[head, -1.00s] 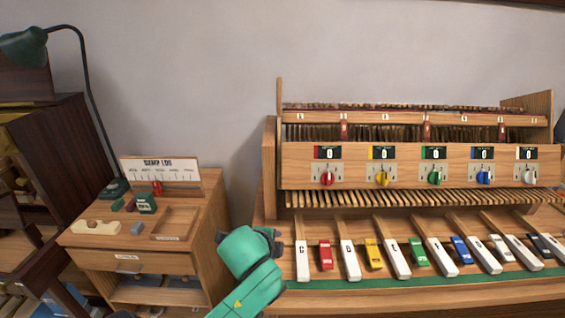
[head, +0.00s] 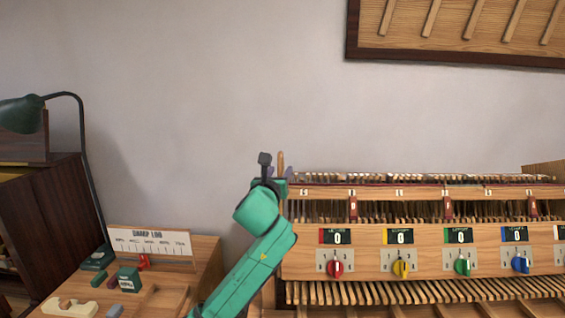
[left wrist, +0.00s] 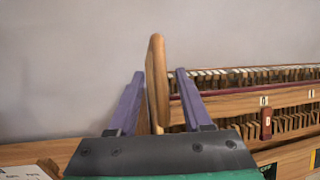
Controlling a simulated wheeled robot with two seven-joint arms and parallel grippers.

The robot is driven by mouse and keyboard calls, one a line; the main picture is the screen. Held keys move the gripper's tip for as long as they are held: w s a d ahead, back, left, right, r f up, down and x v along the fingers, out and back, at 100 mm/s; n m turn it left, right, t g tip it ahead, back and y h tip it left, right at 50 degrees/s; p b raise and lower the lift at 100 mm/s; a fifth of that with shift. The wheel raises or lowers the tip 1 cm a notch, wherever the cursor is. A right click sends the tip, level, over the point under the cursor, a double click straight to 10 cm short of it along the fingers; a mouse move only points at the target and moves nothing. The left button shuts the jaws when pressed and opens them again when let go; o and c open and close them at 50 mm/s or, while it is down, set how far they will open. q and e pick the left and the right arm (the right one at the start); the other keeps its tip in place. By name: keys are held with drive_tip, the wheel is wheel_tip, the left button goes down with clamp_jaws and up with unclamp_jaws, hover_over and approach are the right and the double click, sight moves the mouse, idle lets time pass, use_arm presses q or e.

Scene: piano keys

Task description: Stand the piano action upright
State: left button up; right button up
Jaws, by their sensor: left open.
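The piano action (head: 420,192), a wide wooden rack with rows of hammers and red brackets, sits above the panel of coloured knobs. It also shows in the left wrist view (left wrist: 290,98). A rounded wooden post (head: 281,160) rises at its left end; it also shows in the left wrist view (left wrist: 157,70). My left gripper (head: 276,168) is raised at this post and open. In the left wrist view its two purple fingers (left wrist: 158,82) stand on either side of the post, with gaps showing. The post's lower part is hidden by the gripper. My right gripper is not in view.
A panel with coloured knobs (head: 370,240) lies below the action. A small wooden cabinet (head: 205,265) with a sign (head: 150,241) and a green lamp (head: 22,114) stand at left. A framed board (head: 460,30) hangs above on the wall. The wall space between is clear.

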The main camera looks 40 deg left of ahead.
use_arm(q)
drive_tip(key=x, duration=0.3)
drive_tip(key=shift+w+p, duration=0.25)
drive_tip(key=shift+p, duration=0.05)
drive_tip(key=shift+s, duration=0.1)
drive_tip(key=shift+a, duration=0.15)
clamp_jaws()
idle(0.9)
